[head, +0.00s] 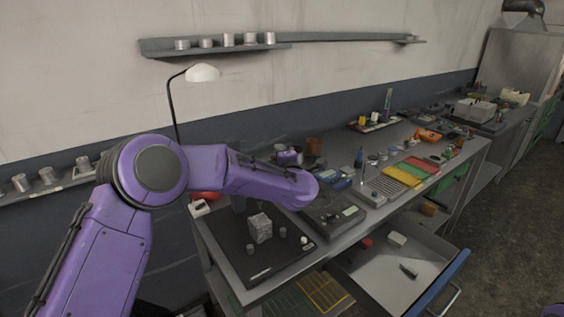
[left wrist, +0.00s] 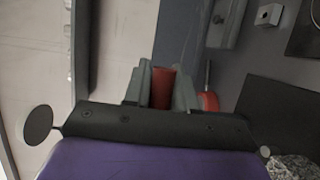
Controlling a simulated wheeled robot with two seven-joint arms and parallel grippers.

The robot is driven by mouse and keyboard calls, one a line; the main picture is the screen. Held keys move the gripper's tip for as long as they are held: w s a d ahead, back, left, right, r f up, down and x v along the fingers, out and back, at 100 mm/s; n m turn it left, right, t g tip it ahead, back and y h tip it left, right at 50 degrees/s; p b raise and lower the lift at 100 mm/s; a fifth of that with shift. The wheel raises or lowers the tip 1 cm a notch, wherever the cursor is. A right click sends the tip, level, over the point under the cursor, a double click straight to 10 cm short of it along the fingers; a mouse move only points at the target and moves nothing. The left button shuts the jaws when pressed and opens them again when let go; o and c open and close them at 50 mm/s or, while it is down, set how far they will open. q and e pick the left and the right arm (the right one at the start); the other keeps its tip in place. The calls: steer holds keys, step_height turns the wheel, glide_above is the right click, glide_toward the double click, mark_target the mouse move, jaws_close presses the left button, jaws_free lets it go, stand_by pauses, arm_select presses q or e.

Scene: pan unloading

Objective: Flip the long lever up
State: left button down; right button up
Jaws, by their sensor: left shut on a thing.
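In the left wrist view, my left gripper (left wrist: 161,88) has its two grey fingers closed around a red bar-like piece (left wrist: 162,87), which looks like the long lever's handle. A second, rounded red part (left wrist: 208,101) shows just right of the fingers. In the head view, a bit of red (head: 205,196) shows below my purple left arm, by the bench's left end. The arm hides the left fingers and most of the lever there, so its tilt cannot be told. My right gripper is out of view.
A small white box (head: 200,208) is close to the red part. A black mat (head: 232,247) bears a grey block (head: 260,228) and small cylinders. A lamp (head: 203,73) stands behind the arm. An open drawer (head: 375,287) juts out at the front.

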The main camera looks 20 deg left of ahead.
arm_select(q)
steer(key=shift+a+r, duration=0.15)
steer(key=shift+r, duration=0.15)
steer(key=c, duration=1)
jaws_free()
steer(key=shift+w+f, duration=0.1)
steer(key=b+v, duration=0.4)
steer(key=v, duration=0.6)
steer(key=shift+s, duration=0.2)
